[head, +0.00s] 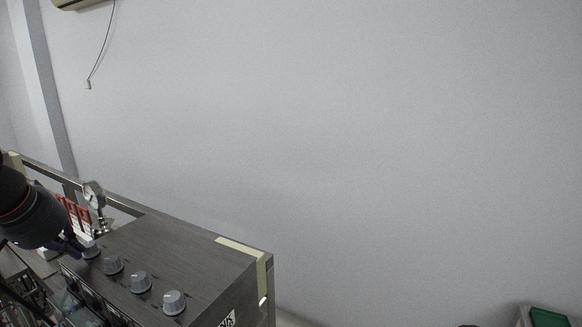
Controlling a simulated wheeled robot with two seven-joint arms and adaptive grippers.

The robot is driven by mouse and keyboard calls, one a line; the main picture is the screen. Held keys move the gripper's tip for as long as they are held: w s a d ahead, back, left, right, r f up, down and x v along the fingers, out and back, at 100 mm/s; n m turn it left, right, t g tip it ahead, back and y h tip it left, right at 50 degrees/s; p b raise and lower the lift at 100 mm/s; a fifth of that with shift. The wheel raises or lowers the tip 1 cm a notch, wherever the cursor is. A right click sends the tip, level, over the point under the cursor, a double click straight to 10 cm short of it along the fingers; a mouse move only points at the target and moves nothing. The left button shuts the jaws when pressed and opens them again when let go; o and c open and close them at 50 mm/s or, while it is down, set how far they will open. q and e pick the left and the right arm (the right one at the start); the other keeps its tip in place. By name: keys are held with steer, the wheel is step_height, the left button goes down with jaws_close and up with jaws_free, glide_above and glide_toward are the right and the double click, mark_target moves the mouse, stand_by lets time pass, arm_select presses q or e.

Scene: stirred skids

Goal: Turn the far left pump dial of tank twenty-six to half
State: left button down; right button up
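A row of several grey dials runs along the top of a dark metal skid box (185,245). The far left dial (91,253) is partly hidden by my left gripper. The other dials (113,265), (140,282) and (173,302) stand clear to its right, each with a light mark on top. My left gripper (78,247) comes in from the left, with its dark fingertips at the far left dial. I cannot tell whether the fingers touch it or how far they are closed. My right gripper is not in view.
A round gauge (93,194) on a metal stem stands just behind the far left dial. Red parts (75,212) sit beside it, near my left wrist. A green-topped container (548,317) is at lower right.

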arm_select(q)
steer(key=shift+s+f, duration=0.15)
steer(key=shift+f, duration=0.15)
steer(key=shift+a, duration=0.1)
steer(key=r+p, duration=0.2)
steer(key=shift+a+r, duration=0.2)
steer(key=shift+r, duration=0.2)
steer(key=shift+d+r, duration=0.1)
steer(key=shift+r, duration=0.25)
steer(key=shift+s+r, duration=0.1)
steer(key=shift+r, duration=1.25)
steer(key=shift+r, duration=0.1)
